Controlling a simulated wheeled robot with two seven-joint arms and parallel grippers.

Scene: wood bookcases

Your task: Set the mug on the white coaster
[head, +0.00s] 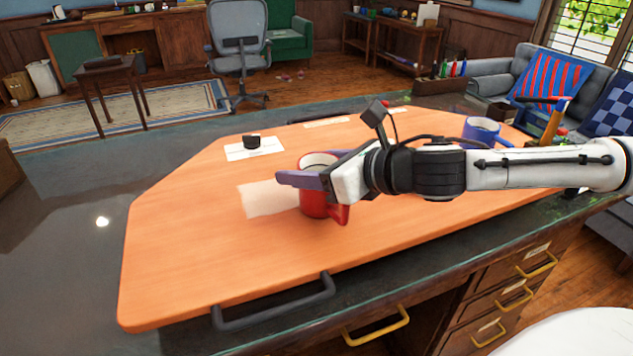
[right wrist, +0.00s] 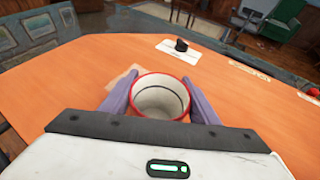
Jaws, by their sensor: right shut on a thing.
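A red mug (head: 313,205) with a white inside is upright over the orange board, at the right edge of a white square (head: 264,199) that looks like the coaster. My right gripper (head: 303,180) is shut on the mug, its purple fingers on either side of it. In the right wrist view the mug (right wrist: 160,98) sits between the two fingers (right wrist: 160,104), and a pale corner of the white square (right wrist: 122,80) shows behind the left finger. I cannot tell whether the mug touches the surface below. My left gripper is not in view.
The orange board (head: 190,255) lies on a dark desk and has a black handle (head: 275,305) in front. A small black object (head: 251,142) stands on a white card behind the square. A blue mug (head: 481,131) and a pen holder stand at the right. The board's left part is clear.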

